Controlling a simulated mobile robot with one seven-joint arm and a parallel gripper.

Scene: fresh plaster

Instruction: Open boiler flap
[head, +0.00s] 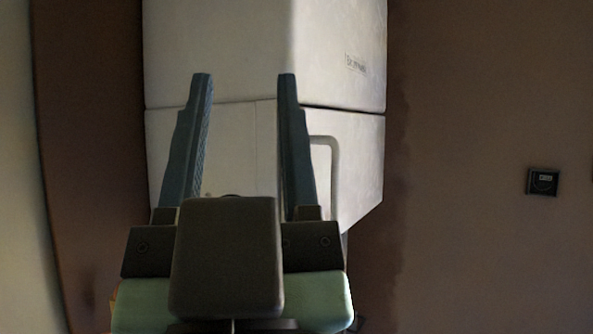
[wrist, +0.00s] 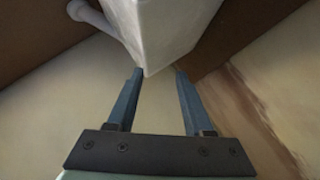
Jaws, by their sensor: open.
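The white boiler (head: 335,50) hangs on the wall in the head view. Below a dark horizontal seam is its lower section, the flap (head: 235,135), which looks flush with the body above. A pale, bent bar like a handle (head: 336,165) shows just right of my right finger, which hides part of it. My gripper (head: 244,75) is open, with its two blue fingers pointing up in front of the boiler and nothing visible between them. In the wrist view, a pale corner of the boiler (wrist: 165,30) lies just beyond the tips of my gripper (wrist: 158,72). Contact cannot be told.
A small dark wall unit (head: 543,181) sits on the brown wall to the right. The wall between it and the boiler is bare. A pale pipe-like piece (wrist: 90,14) shows at the upper left of the wrist view.

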